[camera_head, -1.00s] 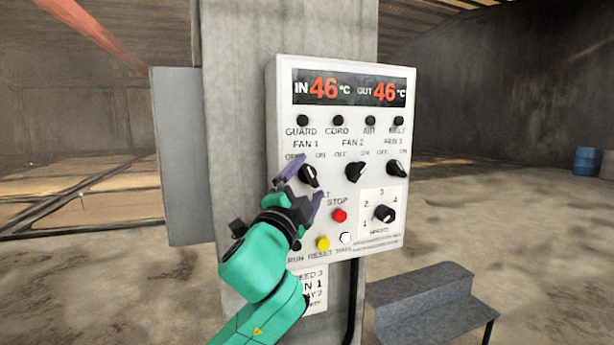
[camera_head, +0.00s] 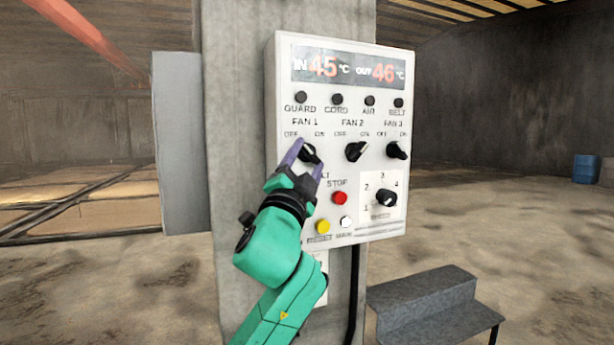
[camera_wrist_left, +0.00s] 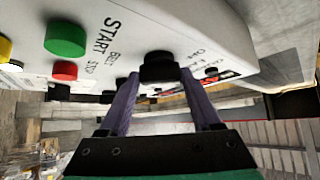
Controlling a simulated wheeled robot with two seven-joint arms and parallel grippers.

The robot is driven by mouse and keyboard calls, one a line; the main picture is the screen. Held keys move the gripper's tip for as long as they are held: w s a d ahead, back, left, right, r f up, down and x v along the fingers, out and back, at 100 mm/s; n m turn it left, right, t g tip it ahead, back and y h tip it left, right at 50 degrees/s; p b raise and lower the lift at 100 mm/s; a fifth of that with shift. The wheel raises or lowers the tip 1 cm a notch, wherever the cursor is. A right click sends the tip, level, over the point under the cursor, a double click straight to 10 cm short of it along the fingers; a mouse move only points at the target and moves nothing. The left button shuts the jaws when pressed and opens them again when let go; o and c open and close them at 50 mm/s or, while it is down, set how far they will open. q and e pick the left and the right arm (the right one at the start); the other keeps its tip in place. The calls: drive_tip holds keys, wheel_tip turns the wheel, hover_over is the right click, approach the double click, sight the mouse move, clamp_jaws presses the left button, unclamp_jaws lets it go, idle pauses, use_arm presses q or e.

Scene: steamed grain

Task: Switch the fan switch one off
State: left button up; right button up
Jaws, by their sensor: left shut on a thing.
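The fan 1 switch (camera_head: 308,153) is a black rotary knob under the FAN 1 label, on the white control panel (camera_head: 345,120). Its pointer leans to the upper left, toward the OFF side. My left gripper (camera_head: 306,157) has its two purple fingers on either side of this knob and is shut on it. In the left wrist view the knob (camera_wrist_left: 158,68) sits between the fingertips. The fan 2 knob (camera_head: 356,151) and fan 3 knob (camera_head: 397,150) stand to the right, clear of the fingers. My right gripper is not in view.
Below the knobs are a red stop button (camera_head: 339,198), a yellow reset button (camera_head: 323,227), a white button (camera_head: 346,222) and a speed dial (camera_head: 386,198). A green start button (camera_wrist_left: 65,38) shows in the wrist view. Grey steps (camera_head: 430,300) stand at lower right.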

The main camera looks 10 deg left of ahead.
use_arm(q)
drive_tip(key=o, duration=1.4)
drive_tip(key=b+v, duration=0.5)
drive_tip(key=v, duration=0.9)
drive_tip(key=shift+s+b, duration=0.25)
drive_tip(key=shift+b, duration=0.05)
